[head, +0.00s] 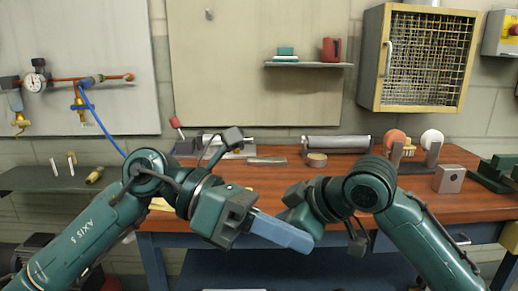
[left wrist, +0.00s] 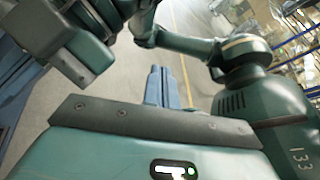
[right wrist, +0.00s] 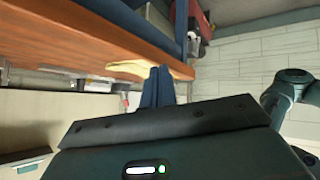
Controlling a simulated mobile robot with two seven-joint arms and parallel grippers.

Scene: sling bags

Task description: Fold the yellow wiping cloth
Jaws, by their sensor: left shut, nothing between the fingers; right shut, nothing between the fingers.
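The yellow wiping cloth (right wrist: 128,67) shows in the right wrist view as a pale yellow strip on the wooden worktop, partly behind my right fingers. In the head view a small pale yellow patch (head: 160,204) shows behind my left arm at the worktop's left front; most of it is hidden. My left gripper (head: 308,243) is shut and empty in front of the worktop; its blue fingers also show together in the left wrist view (left wrist: 160,72). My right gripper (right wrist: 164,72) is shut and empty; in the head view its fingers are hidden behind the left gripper.
The wooden worktop (head: 450,206) has clear room at right.

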